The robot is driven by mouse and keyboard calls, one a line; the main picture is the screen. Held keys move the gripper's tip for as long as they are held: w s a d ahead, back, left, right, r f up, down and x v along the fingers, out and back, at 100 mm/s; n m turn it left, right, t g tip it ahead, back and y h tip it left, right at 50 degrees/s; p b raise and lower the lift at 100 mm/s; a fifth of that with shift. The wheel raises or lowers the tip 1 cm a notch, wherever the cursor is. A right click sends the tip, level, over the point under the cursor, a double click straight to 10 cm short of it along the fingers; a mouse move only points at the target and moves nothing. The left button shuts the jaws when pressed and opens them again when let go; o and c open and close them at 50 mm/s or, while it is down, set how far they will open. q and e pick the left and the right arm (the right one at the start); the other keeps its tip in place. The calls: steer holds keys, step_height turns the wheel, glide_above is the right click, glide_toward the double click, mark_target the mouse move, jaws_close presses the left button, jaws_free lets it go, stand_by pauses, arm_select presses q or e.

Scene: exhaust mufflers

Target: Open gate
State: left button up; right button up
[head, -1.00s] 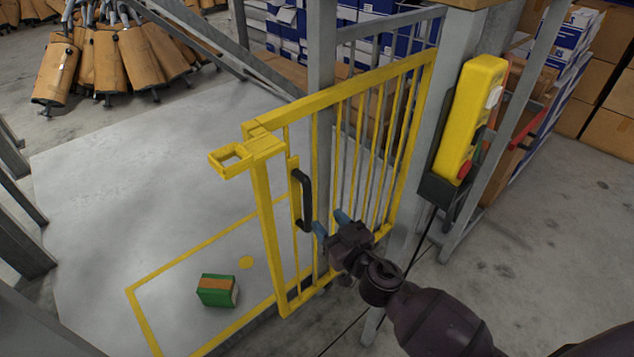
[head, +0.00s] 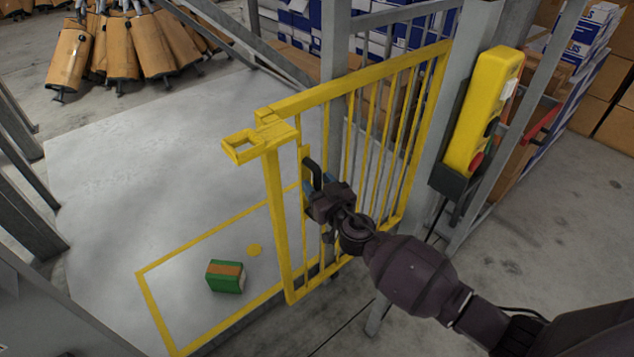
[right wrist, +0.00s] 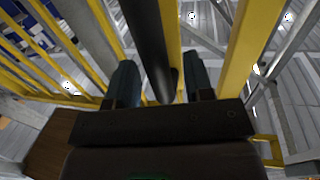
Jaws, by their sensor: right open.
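The yellow barred gate (head: 350,86) stands upright, its far end by a grey post on the right. Its near end, with a yellow latch loop (head: 241,150), stands clear of any post that I can see. A black handle (head: 313,168) is on the gate's near upright; its lower part is hidden by my right gripper (head: 320,189). In the right wrist view the black handle (right wrist: 148,38) lies between the two parted blue fingers of the right gripper (right wrist: 160,82). I cannot tell whether either finger touches it. My left gripper is out of view.
A yellow control box (head: 482,112) hangs on the right post. A green and orange box (head: 226,277) lies on the grey platform (head: 130,190) inside yellow lines. Grey rails stand at left; mufflers (head: 110,50) are piled at the back.

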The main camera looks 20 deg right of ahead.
mark_target(323, 163)
steer(key=shift+w, duration=0.35)
jaws_close()
steer(key=d, duration=0.1)
steer(key=w+d, duration=0.1)
steer(key=d, duration=0.1)
steer(key=d+b, duration=0.1)
steer(key=shift+w+d+f, duration=0.15)
steer(key=shift+w, duration=0.15)
steer(key=shift+d, duration=0.15)
steer(key=shift+r, duration=0.2)
jaws_free()
